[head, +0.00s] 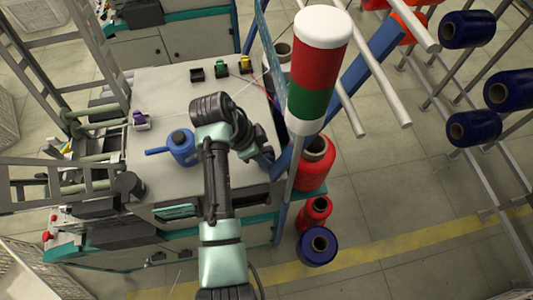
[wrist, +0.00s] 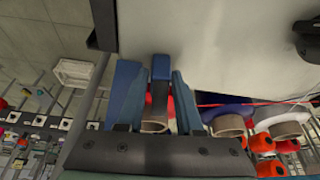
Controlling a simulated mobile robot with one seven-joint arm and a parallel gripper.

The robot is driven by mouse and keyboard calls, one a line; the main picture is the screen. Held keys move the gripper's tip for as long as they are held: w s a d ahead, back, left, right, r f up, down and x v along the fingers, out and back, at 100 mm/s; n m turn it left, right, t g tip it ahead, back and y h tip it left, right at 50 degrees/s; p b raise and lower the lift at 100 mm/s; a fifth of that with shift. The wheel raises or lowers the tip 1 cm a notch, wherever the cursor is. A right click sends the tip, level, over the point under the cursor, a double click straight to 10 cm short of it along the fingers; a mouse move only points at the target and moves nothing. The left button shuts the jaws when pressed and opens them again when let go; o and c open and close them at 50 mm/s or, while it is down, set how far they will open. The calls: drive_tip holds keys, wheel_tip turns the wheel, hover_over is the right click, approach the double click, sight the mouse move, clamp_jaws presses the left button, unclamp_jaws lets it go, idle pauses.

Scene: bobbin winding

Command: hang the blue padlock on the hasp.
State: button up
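My gripper (wrist: 160,85) shows in the wrist view with its two blue fingers apart. In the head view my gripper (head: 264,157) is at the right edge of the pale machine top, near the blue frame. It is partly hidden by my arm. I cannot make out a padlock or a hasp for certain in either view.
A blue pot-like container (head: 182,146) stands on the machine top (head: 165,85), with black, green (head: 222,68) and yellow small items behind. A red-green-white signal column (head: 318,70) and blue beam stand close right. Red spools (head: 315,165) and a dark blue spool (head: 317,246) are below.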

drive_tip(key=shift+c, duration=0.2)
clamp_jaws()
